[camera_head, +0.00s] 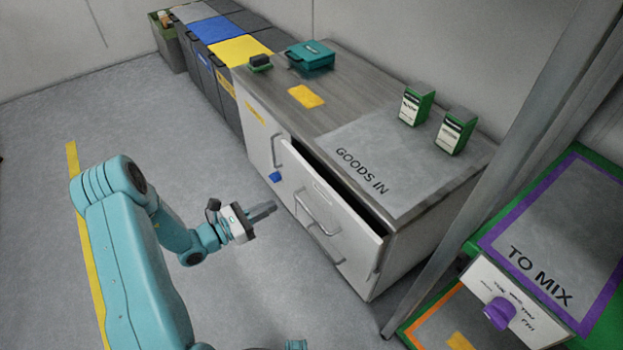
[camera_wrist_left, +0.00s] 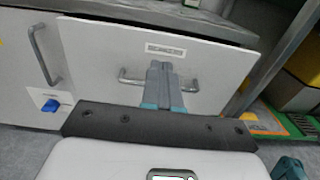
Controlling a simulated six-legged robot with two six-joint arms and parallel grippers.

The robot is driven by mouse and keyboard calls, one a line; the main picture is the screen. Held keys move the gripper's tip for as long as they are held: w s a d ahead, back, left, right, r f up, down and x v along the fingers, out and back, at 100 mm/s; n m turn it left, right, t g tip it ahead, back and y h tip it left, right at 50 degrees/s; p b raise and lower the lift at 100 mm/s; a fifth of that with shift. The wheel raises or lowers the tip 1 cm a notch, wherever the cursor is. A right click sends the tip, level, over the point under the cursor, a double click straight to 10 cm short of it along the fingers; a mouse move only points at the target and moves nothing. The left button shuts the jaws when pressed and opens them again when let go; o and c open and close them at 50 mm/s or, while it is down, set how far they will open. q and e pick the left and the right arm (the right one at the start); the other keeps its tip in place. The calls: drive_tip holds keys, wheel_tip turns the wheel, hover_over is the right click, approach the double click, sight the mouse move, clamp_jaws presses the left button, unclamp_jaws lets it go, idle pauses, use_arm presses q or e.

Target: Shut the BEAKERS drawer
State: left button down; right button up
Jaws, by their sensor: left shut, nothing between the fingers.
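The drawer with a white front (camera_head: 345,243) stands partly out of the grey-topped cabinet (camera_head: 440,185), with a dark gap above its front. The front has a small label and a bar handle (camera_head: 307,215). In the left wrist view, the drawer front (camera_wrist_left: 100,48) fills the upper middle; its label (camera_wrist_left: 165,49) is too small to read surely. My left gripper (camera_head: 272,208) is shut and empty, pointing at the drawer front. In the wrist view its fingertips (camera_wrist_left: 160,66) overlap the handle's middle; I cannot tell whether they touch. My right gripper is out of view.
A cabinet door with a handle and blue lock (camera_head: 275,177) is left of the drawer. Green-and-white cartons (camera_head: 455,132) and a teal case (camera_head: 311,55) stand on top. A grey post (camera_head: 480,200) and the TO MIX shelf (camera_head: 570,215) are at right. Floor is clear at left.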

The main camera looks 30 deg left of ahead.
sight(317, 181)
use_arm(q)
drive_tip(key=shift+y, duration=0.3)
drive_tip(key=b+x, duration=0.3)
drive_tip(key=x, duration=1)
drive_tip(key=shift+w+a+r, duration=0.1)
drive_tip(key=shift+r, duration=0.05)
drive_tip(key=shift+x, duration=1.35)
drive_tip(key=shift+a, duration=0.1)
